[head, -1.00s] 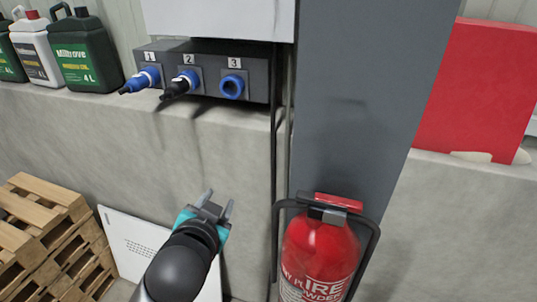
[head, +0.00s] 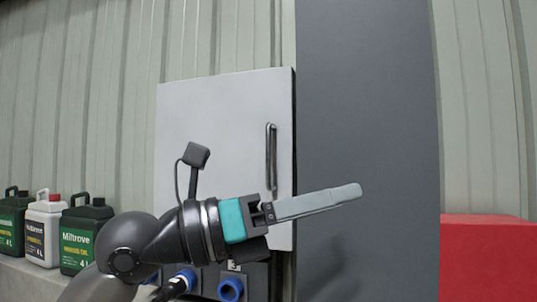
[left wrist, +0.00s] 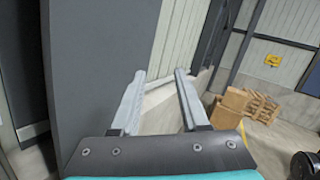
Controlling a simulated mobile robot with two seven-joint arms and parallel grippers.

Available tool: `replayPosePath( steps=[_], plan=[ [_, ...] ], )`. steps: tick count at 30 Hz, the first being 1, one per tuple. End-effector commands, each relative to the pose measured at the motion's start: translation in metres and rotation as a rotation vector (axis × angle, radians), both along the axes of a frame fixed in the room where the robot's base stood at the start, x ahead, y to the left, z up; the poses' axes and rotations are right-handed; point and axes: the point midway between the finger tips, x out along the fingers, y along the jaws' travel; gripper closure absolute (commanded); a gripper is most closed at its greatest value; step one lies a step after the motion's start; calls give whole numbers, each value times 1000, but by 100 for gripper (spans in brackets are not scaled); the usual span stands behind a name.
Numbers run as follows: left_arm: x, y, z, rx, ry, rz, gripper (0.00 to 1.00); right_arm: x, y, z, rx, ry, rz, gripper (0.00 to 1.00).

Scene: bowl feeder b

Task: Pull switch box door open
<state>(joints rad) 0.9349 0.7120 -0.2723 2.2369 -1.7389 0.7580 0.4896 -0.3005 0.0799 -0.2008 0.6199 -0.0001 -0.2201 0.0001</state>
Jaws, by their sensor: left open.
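The switch box (head: 215,120) is a light grey cabinet on the wall in the head view. Its door looks shut. A dark vertical bar handle (head: 271,155) sits near the door's right edge. My left gripper (head: 352,194) is in front of the door's lower right part, below the handle, its fingers pointing right across the dark grey pillar. It appears apart from the handle. In the left wrist view the left gripper (left wrist: 158,74) is open, with nothing between its fingers; I cannot make out the handle there. My right gripper is not in view.
A dark grey pillar (head: 367,110) stands right of the box. Blue sockets (head: 231,289) sit below the box, partly behind my arm. Oil canisters (head: 85,238) stand on the ledge at left; a red panel (head: 487,258) is at right. Pallets (left wrist: 262,107) show in the left wrist view.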

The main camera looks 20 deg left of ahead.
Motion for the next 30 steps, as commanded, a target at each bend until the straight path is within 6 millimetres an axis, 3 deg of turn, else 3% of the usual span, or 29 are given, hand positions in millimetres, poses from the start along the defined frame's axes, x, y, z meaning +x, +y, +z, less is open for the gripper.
replayPosePath(
  steps=[6,12,15,22,30],
  plan=[
    [41,73,29,305,-70,454,55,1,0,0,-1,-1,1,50],
    [48,142,61,379,-57,771,55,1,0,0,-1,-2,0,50],
    [47,158,68,383,-49,841,55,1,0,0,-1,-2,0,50],
    [67,158,70,386,-39,858,55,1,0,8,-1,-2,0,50],
    [123,144,70,386,-37,855,55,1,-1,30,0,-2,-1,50]
  ],
)
